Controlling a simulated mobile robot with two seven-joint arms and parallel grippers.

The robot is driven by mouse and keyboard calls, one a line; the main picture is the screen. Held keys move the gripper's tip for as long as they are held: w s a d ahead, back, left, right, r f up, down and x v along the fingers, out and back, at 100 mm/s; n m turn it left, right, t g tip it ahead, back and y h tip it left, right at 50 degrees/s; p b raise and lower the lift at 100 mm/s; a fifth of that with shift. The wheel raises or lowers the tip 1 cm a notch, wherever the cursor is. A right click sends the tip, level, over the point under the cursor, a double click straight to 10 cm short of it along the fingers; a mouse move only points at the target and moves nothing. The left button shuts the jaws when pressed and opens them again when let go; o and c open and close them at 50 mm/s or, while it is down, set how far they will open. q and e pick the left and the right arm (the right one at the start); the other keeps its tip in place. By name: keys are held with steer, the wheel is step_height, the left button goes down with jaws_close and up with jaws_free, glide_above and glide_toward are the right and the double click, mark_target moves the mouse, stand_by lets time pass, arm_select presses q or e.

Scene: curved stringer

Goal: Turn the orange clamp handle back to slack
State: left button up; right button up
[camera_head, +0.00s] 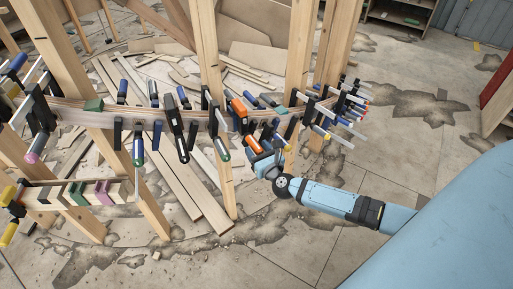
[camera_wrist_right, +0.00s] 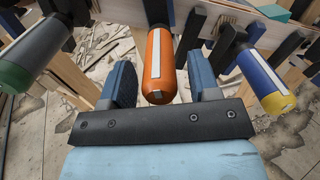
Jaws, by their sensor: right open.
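The orange clamp handle (camera_wrist_right: 160,65) shows large in the right wrist view, with a pale strip along it. It lies between the two fingers of my right gripper (camera_wrist_right: 163,85), which are open with a gap on each side of the handle. In the head view an orange handle (camera_head: 253,145) shows just beyond my right gripper (camera_head: 262,160), below the curved wooden stringer (camera_head: 190,116). A second orange part (camera_head: 239,107) shows higher on the stringer in the head view. My left gripper is not in view.
A dark handle with a green end (camera_wrist_right: 32,58) and a blue handle with a yellow end (camera_wrist_right: 264,80) flank the orange one closely. Several more clamps crowd the right end of the stringer (camera_head: 340,108). Loose boards (camera_head: 180,170) lie on the floor.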

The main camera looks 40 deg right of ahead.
steer(key=shift+w, duration=0.45)
steer(key=shift+c, duration=0.2)
steer(key=c, duration=0.9)
